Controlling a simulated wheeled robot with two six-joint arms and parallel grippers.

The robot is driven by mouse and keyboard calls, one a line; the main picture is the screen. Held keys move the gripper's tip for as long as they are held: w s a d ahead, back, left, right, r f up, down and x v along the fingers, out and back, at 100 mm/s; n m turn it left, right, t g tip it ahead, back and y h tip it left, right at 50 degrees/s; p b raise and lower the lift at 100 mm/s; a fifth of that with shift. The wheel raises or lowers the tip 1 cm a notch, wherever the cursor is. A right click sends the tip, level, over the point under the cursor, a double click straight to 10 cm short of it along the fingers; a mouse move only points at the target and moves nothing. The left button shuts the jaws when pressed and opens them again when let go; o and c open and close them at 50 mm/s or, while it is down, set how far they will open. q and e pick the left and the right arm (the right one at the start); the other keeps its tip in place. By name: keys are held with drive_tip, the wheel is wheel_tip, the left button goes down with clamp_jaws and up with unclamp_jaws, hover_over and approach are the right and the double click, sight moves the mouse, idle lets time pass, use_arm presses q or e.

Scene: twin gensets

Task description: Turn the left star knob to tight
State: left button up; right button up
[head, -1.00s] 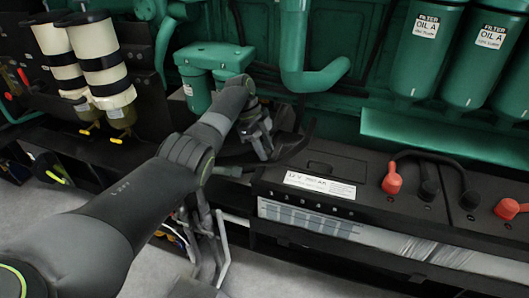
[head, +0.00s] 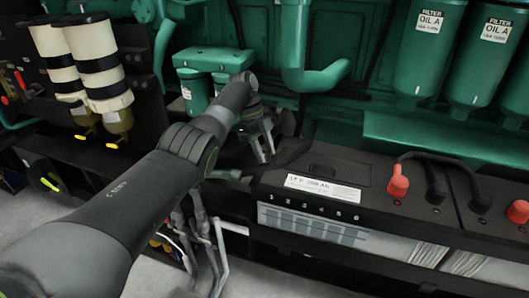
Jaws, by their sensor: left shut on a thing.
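My left gripper (head: 263,146) reaches down beside the left end of the black battery (head: 330,168), in front of the green engine. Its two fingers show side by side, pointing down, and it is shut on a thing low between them. That thing sits where the left star knob would be, but the knob itself is hidden by the fingers and too dark to make out. How tight it is cannot be seen. My right gripper is not in view.
Green oil filters (head: 431,55) hang at the upper right. Red terminal caps (head: 397,181) and black cables top the batteries. Cream-and-black filter cylinders (head: 99,65) stand at the left. A green pipe (head: 296,45) comes down behind the gripper. Grey floor shows at the bottom.

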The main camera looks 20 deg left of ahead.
sight(265, 153)
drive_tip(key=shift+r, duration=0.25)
use_arm(q)
drive_tip(key=o, duration=1)
drive_tip(key=shift+r, duration=0.1)
drive_tip(key=shift+r, duration=0.3)
wheel_tip(265, 153, up, 9)
drive_tip(key=p, duration=0.1)
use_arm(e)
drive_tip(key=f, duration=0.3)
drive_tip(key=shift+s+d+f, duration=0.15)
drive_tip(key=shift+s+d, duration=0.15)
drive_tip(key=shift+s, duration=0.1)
